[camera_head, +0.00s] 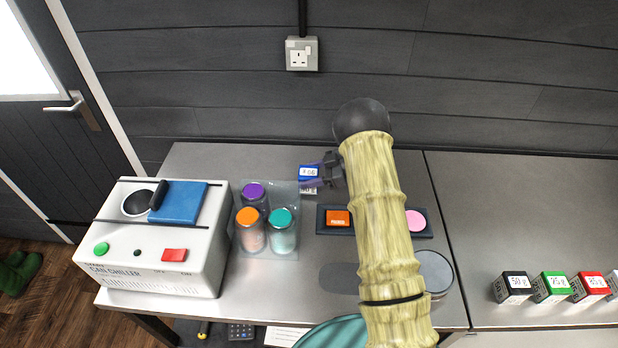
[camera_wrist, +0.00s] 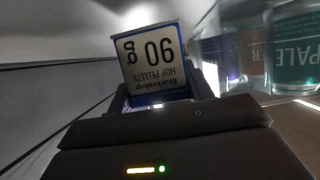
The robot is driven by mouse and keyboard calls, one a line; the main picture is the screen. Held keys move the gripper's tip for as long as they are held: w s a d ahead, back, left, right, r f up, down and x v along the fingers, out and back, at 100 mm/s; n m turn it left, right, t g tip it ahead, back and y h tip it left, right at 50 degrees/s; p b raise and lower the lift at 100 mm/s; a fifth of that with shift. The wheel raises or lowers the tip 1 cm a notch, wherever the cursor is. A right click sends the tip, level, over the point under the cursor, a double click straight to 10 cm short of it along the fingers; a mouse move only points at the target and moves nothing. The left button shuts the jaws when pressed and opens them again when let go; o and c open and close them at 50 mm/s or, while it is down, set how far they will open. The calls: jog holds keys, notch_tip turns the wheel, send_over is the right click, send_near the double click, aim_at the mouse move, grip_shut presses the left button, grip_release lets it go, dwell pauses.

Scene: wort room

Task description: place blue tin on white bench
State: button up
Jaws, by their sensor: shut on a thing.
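The blue tin (camera_head: 308,172) is held by my gripper (camera_head: 322,171), near the back of the left grey metal bench (camera_head: 205,160). The wrist view shows the tin (camera_wrist: 152,62) between the fingers, its white "90 g hop pellets" label upside down and blue along its edges. My gripper (camera_wrist: 155,100) is shut on it. I cannot tell whether the tin touches the bench. No plainly white bench top is in view. The right bench (camera_head: 520,215) also has a grey metal top, with a pale front below its edge.
Three lidded jars (camera_head: 252,215), purple, orange and teal, stand just left of the tin. A white can chiller (camera_head: 150,265) stands at the left. A dark tray (camera_head: 333,229) holds an orange block and a pink disc. Several small tins (camera_head: 551,288) line the right bench's front; its back is clear.

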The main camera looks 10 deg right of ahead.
jog(key=shift+f, duration=0.75)
jog(key=shift+f, duration=0.1)
jog(key=o, duration=1)
jog(key=shift+o, duration=0.2)
